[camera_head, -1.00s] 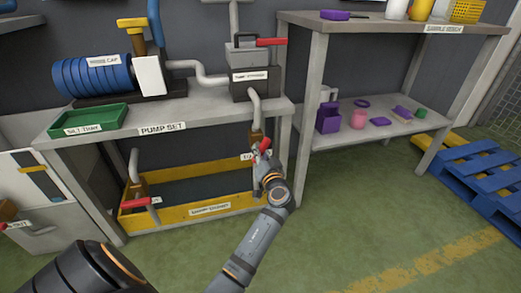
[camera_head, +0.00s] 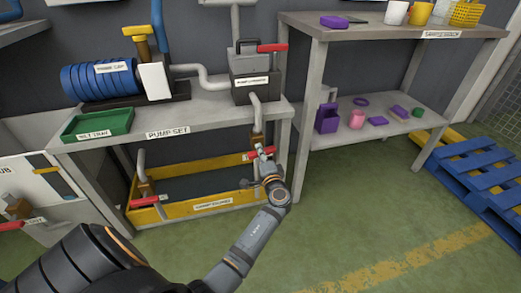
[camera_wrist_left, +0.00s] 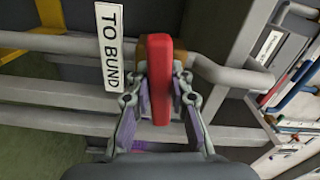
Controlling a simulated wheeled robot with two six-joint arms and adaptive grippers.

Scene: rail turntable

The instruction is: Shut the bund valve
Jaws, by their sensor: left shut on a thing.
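The red handle (camera_head: 250,156) of the valve on the right-hand pipe sits under the pump set shelf. It lies roughly crosswise to its pipe. In the left wrist view the red handle (camera_wrist_left: 160,82) also lies across the pipe, beside a white "TO BUND" label (camera_wrist_left: 109,47). My left gripper (camera_head: 266,160) is shut on the handle. In the left wrist view its fingers (camera_wrist_left: 161,100) sit on both sides of the handle. The gripper hides part of the valve in the head view. My right gripper is out of view.
A yellow-rimmed bund tray (camera_head: 178,212) lies below, with another red-handled valve (camera_head: 145,202) at its left. The pump set shelf (camera_head: 205,118) is above. A sample bench (camera_head: 345,150) stands right, with blue pallets (camera_head: 475,170) beyond. The green floor in front is clear.

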